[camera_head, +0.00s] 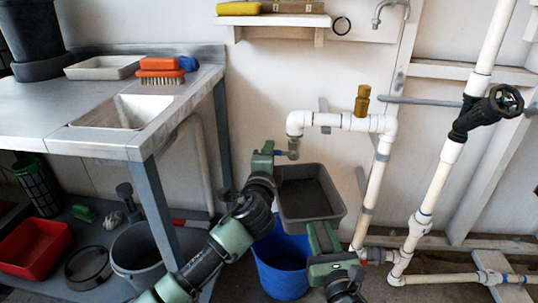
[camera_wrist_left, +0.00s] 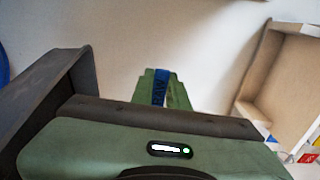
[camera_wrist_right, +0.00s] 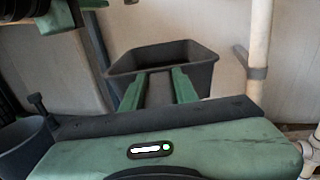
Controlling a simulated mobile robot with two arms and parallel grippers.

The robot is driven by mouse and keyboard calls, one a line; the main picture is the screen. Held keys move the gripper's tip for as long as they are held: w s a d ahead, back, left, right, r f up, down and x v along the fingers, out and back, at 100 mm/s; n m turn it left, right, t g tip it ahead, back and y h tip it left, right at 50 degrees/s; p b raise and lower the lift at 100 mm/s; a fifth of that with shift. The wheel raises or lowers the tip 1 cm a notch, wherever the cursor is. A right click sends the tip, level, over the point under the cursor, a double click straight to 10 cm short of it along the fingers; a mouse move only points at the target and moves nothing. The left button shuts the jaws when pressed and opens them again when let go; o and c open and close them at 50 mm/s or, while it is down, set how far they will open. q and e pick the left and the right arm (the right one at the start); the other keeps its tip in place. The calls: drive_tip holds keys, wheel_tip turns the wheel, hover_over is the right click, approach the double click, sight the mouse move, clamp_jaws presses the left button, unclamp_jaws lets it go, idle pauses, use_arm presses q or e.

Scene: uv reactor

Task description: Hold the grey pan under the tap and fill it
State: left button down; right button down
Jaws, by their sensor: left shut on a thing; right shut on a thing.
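The grey pan (camera_head: 339,213) is held above the blue bucket (camera_head: 268,270), below and slightly right of the tap (camera_head: 293,147). My right gripper (camera_head: 320,232) is shut on the pan's near wall; the right wrist view shows its fingers (camera_wrist_right: 158,90) at the pan (camera_wrist_right: 205,75). My left gripper (camera_head: 268,150) is at the tap, shut on its blue lever (camera_wrist_left: 159,87), seen between the fingers in the left wrist view. The pan looks roughly level in the head view. I see no clear water stream, and cannot tell whether the pan holds water.
White pipes (camera_head: 378,170) with a black valve wheel (camera_head: 506,100) run on the right. A metal sink bench (camera_head: 140,145) stands left, with a grey bucket (camera_head: 140,250) and red tub (camera_head: 35,248) below. A shelf (camera_head: 275,20) hangs above.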

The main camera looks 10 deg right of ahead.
use_arm(q)
drive_tip(key=shift+f, duration=0.1)
use_arm(e)
drive_tip(key=shift+r, duration=0.2)
use_arm(q)
drive_tip(key=c, duration=1.4)
unclamp_jaws()
drive_tip(key=shift+d, duration=0.1)
drive_tip(key=v, duration=1.2)
